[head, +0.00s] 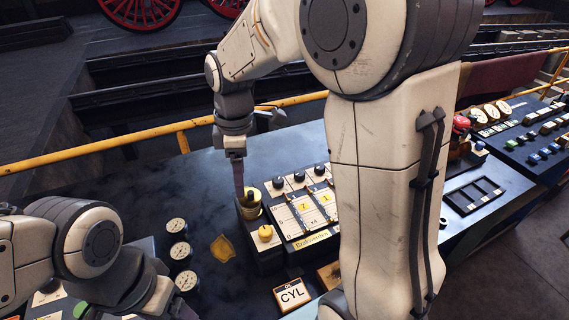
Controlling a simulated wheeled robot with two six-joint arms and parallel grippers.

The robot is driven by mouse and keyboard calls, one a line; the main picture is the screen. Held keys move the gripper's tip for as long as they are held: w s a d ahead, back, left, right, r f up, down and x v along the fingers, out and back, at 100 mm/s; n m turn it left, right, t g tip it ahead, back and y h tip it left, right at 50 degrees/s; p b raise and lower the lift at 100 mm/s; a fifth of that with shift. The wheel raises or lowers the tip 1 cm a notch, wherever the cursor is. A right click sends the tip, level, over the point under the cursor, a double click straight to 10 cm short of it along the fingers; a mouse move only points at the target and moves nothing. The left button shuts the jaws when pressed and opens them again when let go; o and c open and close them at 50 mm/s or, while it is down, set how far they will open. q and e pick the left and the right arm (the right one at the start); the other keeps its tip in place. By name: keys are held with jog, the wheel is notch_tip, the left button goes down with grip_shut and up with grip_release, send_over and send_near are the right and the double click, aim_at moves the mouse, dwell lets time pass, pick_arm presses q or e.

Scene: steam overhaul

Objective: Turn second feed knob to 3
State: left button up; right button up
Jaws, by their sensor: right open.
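Several black knobs (299,176) line the box's back edge, above white cards with yellow number windows. The knobs' scale marks are too small to read, and my right arm hides the box's right part.
Round gauges (180,251) stand left of the box, beside a yellow plate (222,248). A "CYL" sign (292,294) lies in front. A yellow rail (100,149) runs behind the bench. Another console (535,135) with a red part is at the right.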

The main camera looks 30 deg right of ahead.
jog(key=w+d+f+n, duration=0.25)
jog(key=w+d, duration=0.35)
jog(key=d, duration=0.5)
jog(key=n+b, duration=0.1)
jog(key=n, duration=0.2)
send_near(300, 173)
notch_tip(300, 173, down, 9)
jog(key=shift+w+a+r+p, duration=0.1)
jog(key=shift+a+p, duration=0.05)
jog(key=shift+p, duration=0.7)
jog(key=shift+m, duration=0.25)
grip_shut()
